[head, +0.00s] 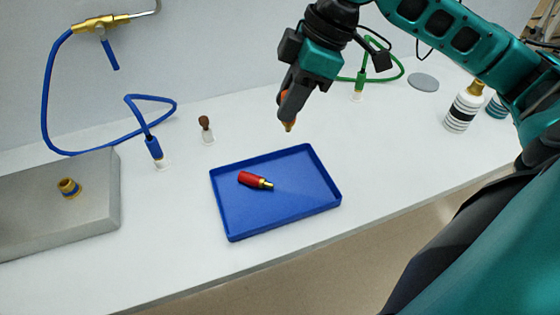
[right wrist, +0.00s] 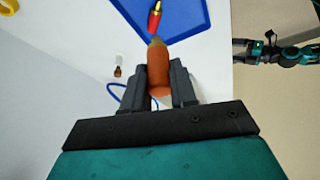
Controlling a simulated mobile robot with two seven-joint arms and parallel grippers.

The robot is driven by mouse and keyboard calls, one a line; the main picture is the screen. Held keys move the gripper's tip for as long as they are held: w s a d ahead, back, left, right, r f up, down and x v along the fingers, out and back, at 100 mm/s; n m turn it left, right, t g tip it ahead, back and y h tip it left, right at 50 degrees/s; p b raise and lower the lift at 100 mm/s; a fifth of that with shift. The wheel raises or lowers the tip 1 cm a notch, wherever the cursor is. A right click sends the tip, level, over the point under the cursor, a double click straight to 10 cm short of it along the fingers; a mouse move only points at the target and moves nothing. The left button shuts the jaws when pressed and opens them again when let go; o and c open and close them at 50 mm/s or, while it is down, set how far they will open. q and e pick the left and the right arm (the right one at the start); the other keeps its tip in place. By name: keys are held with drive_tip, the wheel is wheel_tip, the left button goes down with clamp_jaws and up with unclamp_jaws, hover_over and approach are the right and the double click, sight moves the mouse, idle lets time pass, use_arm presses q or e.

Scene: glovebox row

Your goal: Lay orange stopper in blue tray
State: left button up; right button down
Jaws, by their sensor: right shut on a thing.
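My right gripper (head: 288,108) is shut on the orange stopper (head: 289,126), which hangs above the bench just behind the blue tray. In the right wrist view the orange stopper (right wrist: 159,66) sits between the two dark fingers of the right gripper (right wrist: 160,82), its tan tip pointing away. The blue tray (head: 290,220) lies flat on the bench and holds a red stopper (head: 253,180) with a brass tip, lying on its side. The tray (right wrist: 190,18) and the red stopper (right wrist: 154,18) also show in the right wrist view. My left gripper is not in the head view.
A brown stopper (head: 205,123) and a blue hose end (head: 154,148) stand left of the tray. A grey block (head: 95,215) with a brass fitting (head: 69,187) is at the left. Striped bottles (head: 462,108) stand at the right. The tray's right half is clear.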

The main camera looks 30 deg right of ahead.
wheel_tip(320, 180, down, 16)
drive_tip(key=b, duration=0.3)
drive_tip(key=c, duration=0.9)
unclamp_jaws()
drive_tip(key=shift+f, duration=0.1)
drive_tip(key=p+v, duration=0.2)
drive_tip(key=v, duration=1)
